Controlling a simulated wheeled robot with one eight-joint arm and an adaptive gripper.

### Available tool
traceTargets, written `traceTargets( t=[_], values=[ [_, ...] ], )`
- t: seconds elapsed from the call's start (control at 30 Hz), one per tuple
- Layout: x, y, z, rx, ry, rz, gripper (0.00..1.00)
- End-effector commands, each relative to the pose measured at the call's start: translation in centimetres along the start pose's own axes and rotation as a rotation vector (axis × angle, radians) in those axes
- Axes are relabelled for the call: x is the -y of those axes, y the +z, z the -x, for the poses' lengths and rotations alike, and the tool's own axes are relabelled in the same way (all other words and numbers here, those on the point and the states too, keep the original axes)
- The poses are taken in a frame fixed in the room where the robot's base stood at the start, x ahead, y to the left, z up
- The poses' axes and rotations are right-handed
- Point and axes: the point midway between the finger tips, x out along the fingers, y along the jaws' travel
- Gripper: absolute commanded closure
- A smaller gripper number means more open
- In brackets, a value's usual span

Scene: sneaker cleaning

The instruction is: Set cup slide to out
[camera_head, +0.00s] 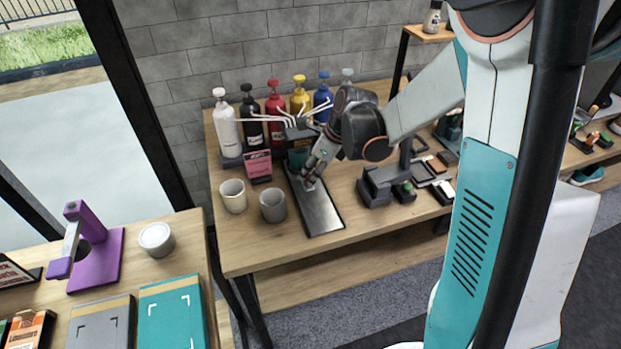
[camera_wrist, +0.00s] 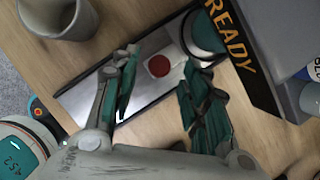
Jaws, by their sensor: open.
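The cup slide is a long silver plate with a dark frame (camera_head: 322,214), reaching forward on the table from under the paint dispenser. It also shows in the wrist view (camera_wrist: 83,99). A red round knob (camera_wrist: 158,66) on a pale patch sits on the slide. A teal cup (camera_wrist: 203,36) stands at the dispenser end, beside the "READY" panel (camera_wrist: 240,62); its base is partly hidden. My gripper (camera_head: 311,176) is over the slide, pointing down. Its fingers are open, one on each side of the red knob in the wrist view; I cannot tell whether they touch it.
A cream cup (camera_head: 233,196) and a grey cup (camera_head: 272,206) stand left of the slide. Several pump bottles, including a red one (camera_head: 275,115), line the wall behind. A dark device (camera_head: 385,185) stands to the right. The table front beside the slide is clear.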

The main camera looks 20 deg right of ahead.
Motion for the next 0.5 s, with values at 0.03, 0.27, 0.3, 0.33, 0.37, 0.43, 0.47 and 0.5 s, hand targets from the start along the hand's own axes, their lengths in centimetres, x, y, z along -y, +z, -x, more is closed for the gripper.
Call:
traceTargets(
  t=[0.03, 0.27, 0.3, 0.33, 0.37, 0.43, 0.47, 0.5],
  values=[
    [0.0, 0.0, -0.9, 0.0, 0.0, 0.001, 0.58],
    [0.0, 0.0, -2.4, 0.0, 0.0, 0.0, 0.58],
    [0.0, 0.0, -2.4, 0.0, 0.0, 0.0, 0.58],
    [0.0, 0.0, -2.4, 0.0, 0.0, 0.0, 0.58],
    [0.0, 0.0, -2.4, 0.0, 0.0, 0.0, 0.58],
    [0.0, 0.0, -2.4, 0.0, 0.0, 0.0, 0.58],
    [0.0, 0.0, -2.4, 0.0, 0.0, 0.0, 0.58],
    [0.0, 0.0, -2.4, 0.0, 0.0, 0.0, 0.58]
  ],
)
